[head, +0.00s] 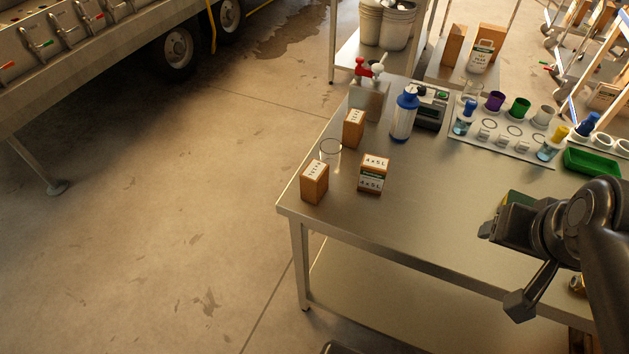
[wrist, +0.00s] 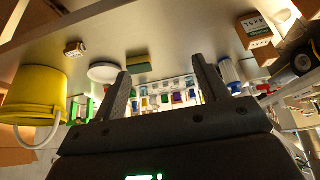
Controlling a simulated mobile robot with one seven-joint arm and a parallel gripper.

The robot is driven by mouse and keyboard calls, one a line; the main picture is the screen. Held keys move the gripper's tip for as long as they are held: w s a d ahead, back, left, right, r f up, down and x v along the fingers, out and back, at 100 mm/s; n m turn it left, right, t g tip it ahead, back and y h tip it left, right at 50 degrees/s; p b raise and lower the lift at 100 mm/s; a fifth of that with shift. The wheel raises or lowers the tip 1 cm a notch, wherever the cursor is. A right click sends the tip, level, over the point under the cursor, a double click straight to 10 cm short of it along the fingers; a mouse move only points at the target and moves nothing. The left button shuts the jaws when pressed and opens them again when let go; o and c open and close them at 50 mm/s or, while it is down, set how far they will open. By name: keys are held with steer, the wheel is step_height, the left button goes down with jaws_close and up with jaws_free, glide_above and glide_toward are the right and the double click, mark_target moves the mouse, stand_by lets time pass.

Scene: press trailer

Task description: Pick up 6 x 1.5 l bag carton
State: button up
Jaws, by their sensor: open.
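Three brown cartons with white labels stand near the table's left end. The head view shows a left carton (head: 314,190), a rear carton (head: 352,136) and a carton marked "4 x 5 L" (head: 371,184). The labels of the left and rear cartons are too small to read, so I cannot tell which is the 6 x 1.5 l bag carton. Labelled cartons show at the upper right of the wrist view, one of them nearest the edge (wrist: 255,32). My gripper (head: 488,231) is over the table's right part, well apart from the cartons. Its fingers (wrist: 163,82) are apart and empty.
A clear glass (head: 330,152) stands between the left and rear cartons. A blue-topped bottle (head: 403,118), a cup rack (head: 510,150) and a green tray (head: 592,162) stand behind. A yellow bucket (wrist: 35,95) shows in the wrist view. The table's front middle is clear.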

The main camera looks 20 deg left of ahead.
steer(key=w+a+r+g, duration=0.1)
steer(key=w+a, duration=0.5)
steer(key=g, duration=0.5)
glide_above(315, 183)
steer(key=w+a, duration=0.2)
steer(key=w, duration=0.1)
steer(key=shift+m, duration=0.4)
steer(key=f, duration=1)
steer(key=shift+w+d+f, duration=0.1)
steer(key=shift+w+f, duration=0.05)
steer(key=shift+w, duration=0.05)
steer(key=shift+f, duration=0.35)
step_height(315, 183, down, 10)
steer(key=shift+s+d+f, duration=0.1)
steer(key=c, duration=1.2)
